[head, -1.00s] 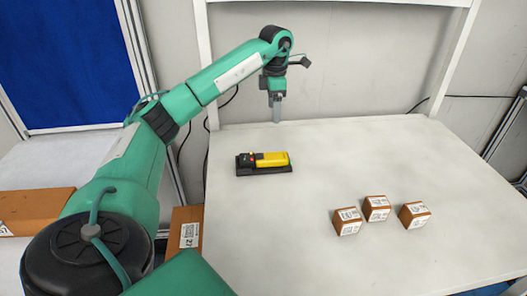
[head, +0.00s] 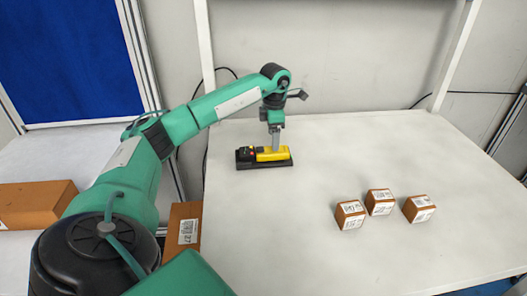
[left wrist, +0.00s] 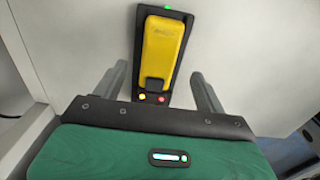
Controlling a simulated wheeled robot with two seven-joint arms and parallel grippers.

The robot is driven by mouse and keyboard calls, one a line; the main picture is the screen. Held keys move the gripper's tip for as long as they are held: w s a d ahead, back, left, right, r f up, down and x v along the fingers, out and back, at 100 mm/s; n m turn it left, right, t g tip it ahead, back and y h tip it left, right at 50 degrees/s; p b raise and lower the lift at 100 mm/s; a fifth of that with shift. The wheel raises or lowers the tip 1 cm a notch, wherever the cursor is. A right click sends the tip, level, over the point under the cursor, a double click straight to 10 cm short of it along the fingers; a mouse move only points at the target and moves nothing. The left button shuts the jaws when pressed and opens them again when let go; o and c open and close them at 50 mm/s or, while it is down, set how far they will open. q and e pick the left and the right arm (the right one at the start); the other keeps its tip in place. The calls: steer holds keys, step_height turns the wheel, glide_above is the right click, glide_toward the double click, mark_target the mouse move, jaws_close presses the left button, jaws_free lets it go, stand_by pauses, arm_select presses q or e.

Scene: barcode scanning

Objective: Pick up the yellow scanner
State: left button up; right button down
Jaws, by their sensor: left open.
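The yellow scanner (head: 272,154) lies in its flat black holder (head: 264,165) near the far left part of the white table. It has a black end with a red spot on the left. My left gripper (head: 275,145) points down at the scanner in the head view, its fingers overlapping the scanner's far side. In the left wrist view the gripper (left wrist: 160,88) is open, with one finger on each side of the scanner (left wrist: 162,50) and a gap on both sides. Whether the fingers touch the holder cannot be told. The right gripper is not in view.
Three small brown boxes with white labels, one of them the middle box (head: 380,202), stand at the table's front right. A larger labelled box (head: 183,232) is by the table's left edge, and another brown box (head: 38,204) lies farther left. The table's middle is clear.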

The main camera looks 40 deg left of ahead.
mark_target(271, 150)
arm_select(q)
steer(key=shift+f, duration=0.3)
steer(key=f, duration=0.1)
steer(key=f+p, duration=0.1)
steer(key=f, duration=0.2)
steer(key=shift+s+a+f+p, duration=0.1)
steer(key=shift+s+a+p, duration=0.15)
steer(key=shift+p, duration=0.15)
steer(key=shift+f, duration=0.2)
steer(key=c, duration=1.2)
